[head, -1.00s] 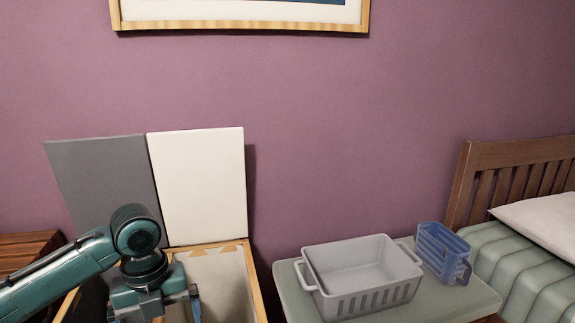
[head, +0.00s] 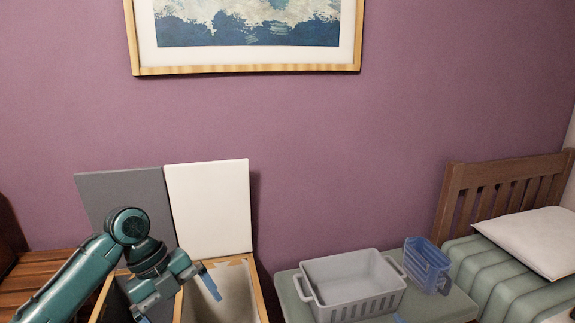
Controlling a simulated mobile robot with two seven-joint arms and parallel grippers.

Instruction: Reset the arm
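My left arm comes in from the lower left. Its gripper (head: 182,309) is over the front of an open wooden-edged box (head: 261,296). Its two blue fingers are spread apart, with nothing visible between them; the lower finger is partly cut by the bottom edge. A small blue tip at the bottom edge, on the front of the green table, looks like a fingertip of my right gripper (head: 398,318). The rest of that gripper is out of frame.
The box has a grey lid (head: 125,205) and a white lid (head: 210,208) standing up against the wall. A grey basket (head: 350,286) and a blue slotted container (head: 428,264) stand on a green table (head: 455,307). A bed with a pillow (head: 535,240) is at right.

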